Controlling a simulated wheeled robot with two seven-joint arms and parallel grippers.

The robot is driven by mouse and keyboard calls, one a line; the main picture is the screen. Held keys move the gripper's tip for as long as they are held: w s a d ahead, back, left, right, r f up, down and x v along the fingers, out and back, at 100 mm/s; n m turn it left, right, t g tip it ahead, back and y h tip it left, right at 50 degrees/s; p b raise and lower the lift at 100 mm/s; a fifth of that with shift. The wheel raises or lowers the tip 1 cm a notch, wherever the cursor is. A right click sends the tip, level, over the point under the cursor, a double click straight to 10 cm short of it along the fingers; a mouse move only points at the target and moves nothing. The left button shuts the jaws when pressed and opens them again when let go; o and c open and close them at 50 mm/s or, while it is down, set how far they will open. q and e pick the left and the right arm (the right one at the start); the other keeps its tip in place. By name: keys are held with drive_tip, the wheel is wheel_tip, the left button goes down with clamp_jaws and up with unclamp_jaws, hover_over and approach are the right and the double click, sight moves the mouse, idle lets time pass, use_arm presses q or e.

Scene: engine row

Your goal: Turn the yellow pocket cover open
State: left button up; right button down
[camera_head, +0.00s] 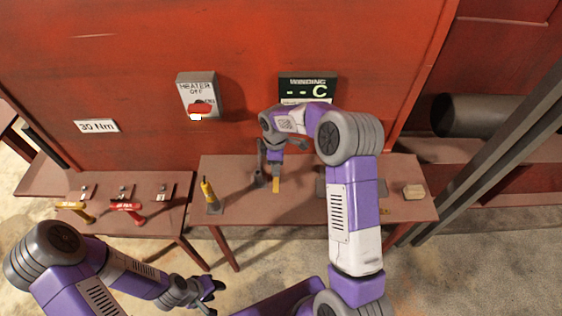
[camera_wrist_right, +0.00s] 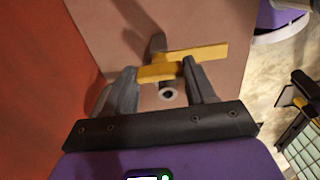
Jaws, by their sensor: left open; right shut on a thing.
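The yellow pocket cover (camera_wrist_right: 208,53) shows as a flat yellow bar between and beyond the fingertips in the right wrist view. My right gripper (camera_wrist_right: 163,82) is shut on it, with one dark finger on each side. A small yellow part of it (camera_head: 276,185) shows below my right gripper (camera_head: 268,176) in the head view, over the brown table. The fingers and arm hide much of the rest. My left gripper (camera_head: 207,290) is open and empty, low in the head view and away from the cover.
A yellow-handled tool (camera_head: 207,190) stands left of my right gripper on the table (camera_head: 235,215). A left table holds a red-handled tool (camera_head: 124,206) and a yellow-handled tool (camera_head: 72,206). A heater switch (camera_head: 198,90) is on the red wall. A pale block (camera_head: 413,191) lies at right.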

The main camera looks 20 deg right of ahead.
idle(0.6)
drive_tip(key=shift+c, duration=1.8)
unclamp_jaws()
wheel_tip(320, 180, up, 8)
drive_tip(key=shift+f+p, duration=0.15)
drive_tip(key=shift+p, duration=0.35)
drive_tip(key=shift+f, duration=0.1)
